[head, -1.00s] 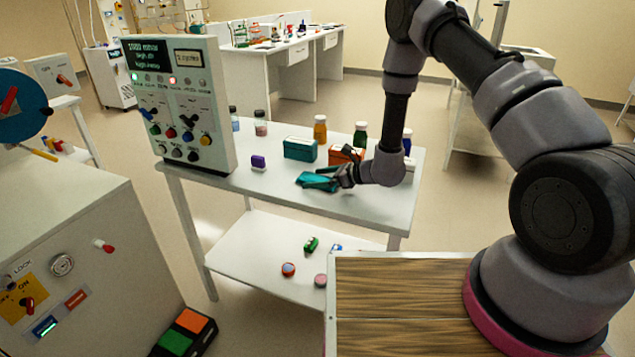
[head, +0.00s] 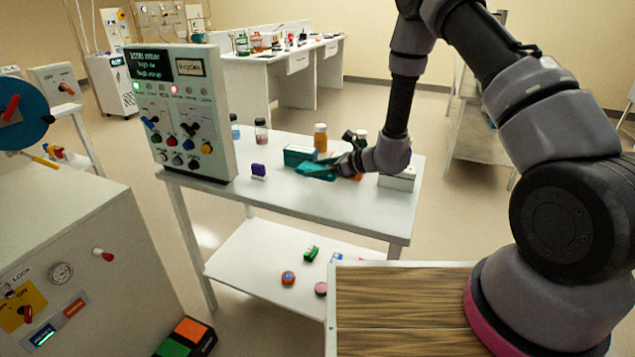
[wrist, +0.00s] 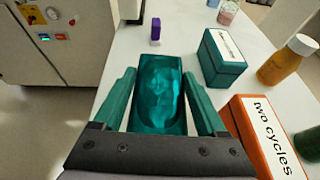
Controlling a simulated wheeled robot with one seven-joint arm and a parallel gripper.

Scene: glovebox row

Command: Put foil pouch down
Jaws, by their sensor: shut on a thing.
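The foil pouch (wrist: 160,95) is a shiny teal packet. In the wrist view it lies lengthwise between the two teal fingers of my gripper (wrist: 160,105). In the head view the pouch (head: 316,172) sticks out to the left from my gripper (head: 340,170), over the white table top (head: 290,198). My gripper is shut on the pouch. The pouch appears held above the table; the exact gap beneath it cannot be told.
A teal box (wrist: 223,57) and an orange box (wrist: 262,135) labelled "two cycles" stand right of the pouch in the wrist view. An amber bottle (head: 320,138) stands behind. A purple item (head: 258,170) is left. A control panel (head: 190,110) stands at the table's left end. The table's front is clear.

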